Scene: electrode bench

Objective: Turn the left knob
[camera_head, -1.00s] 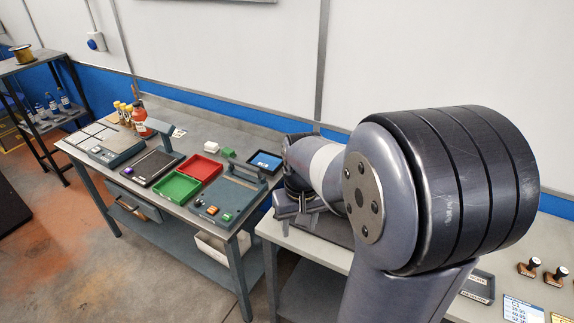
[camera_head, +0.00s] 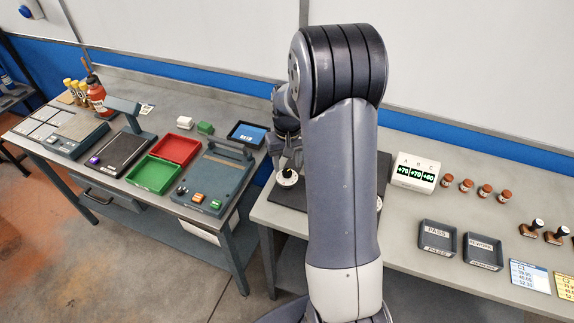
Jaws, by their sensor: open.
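A round whitish knob with a dark centre (camera_head: 287,179) sits on a dark panel (camera_head: 292,199) at the left end of the right bench. It is the leftmost knob I see there. My gripper (camera_head: 288,165) points down right at this knob, its fingers open; whether they touch it I cannot tell. My arm hides the middle of the panel. A sliver of another round knob (camera_head: 379,203) shows just right of my arm.
A white display box (camera_head: 415,174) marked A, B, C reads +70, +70, +60. Several brown-capped jars (camera_head: 484,190) stand right of it. PASS (camera_head: 437,236) and REWORK (camera_head: 483,251) trays lie in front. The left bench holds a red tray (camera_head: 177,149) and green tray (camera_head: 153,174).

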